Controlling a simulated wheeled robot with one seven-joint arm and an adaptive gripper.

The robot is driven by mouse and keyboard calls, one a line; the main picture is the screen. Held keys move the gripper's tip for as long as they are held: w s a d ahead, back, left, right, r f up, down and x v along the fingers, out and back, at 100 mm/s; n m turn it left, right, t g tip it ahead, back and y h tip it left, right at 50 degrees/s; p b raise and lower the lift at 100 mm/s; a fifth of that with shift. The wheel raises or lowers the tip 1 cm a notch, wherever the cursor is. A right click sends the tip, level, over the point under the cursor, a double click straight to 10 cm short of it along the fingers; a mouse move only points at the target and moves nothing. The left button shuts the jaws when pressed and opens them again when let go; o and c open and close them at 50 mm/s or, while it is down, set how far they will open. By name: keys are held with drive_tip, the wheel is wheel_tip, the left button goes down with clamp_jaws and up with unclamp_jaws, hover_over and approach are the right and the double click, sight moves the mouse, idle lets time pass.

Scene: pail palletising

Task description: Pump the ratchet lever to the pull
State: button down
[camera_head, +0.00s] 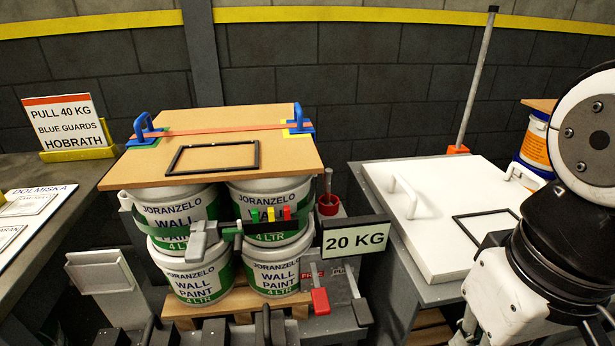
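Several white-and-green paint pails (187,275) stand in two layers on a wooden pallet (222,304). A brown board (215,145) lies on top, with an orange strap (225,131) across it. Blue guards (146,128) sit at both board edges under the strap. A grey ratchet-like lever (204,238) is at the front of the stack, beside green, yellow and red markers (271,214). A sign (356,239) reads 20 KG. Another sign (65,124) reads PULL 40 KG, BLUE GUARDS, HOBRATH. My arm is at right; my gripper's fingers are not visible.
A white panel with handles (440,215) lies on the right bench, near an upright grey pole (478,80). A red-tipped lever (320,301) stands low at front centre. A left bench (40,235) holds labelled cards. An orange-labelled pail (536,140) stands behind at right.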

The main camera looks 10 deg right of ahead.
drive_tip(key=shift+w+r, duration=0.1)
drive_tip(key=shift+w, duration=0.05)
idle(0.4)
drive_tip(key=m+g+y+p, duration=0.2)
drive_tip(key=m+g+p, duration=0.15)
drive_tip(key=p, duration=0.45)
hover_over(364, 309)
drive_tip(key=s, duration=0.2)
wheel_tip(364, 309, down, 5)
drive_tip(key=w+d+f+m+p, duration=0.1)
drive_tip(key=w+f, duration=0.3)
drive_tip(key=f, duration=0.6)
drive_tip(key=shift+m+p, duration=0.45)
drive_tip(key=shift+p, duration=0.25)
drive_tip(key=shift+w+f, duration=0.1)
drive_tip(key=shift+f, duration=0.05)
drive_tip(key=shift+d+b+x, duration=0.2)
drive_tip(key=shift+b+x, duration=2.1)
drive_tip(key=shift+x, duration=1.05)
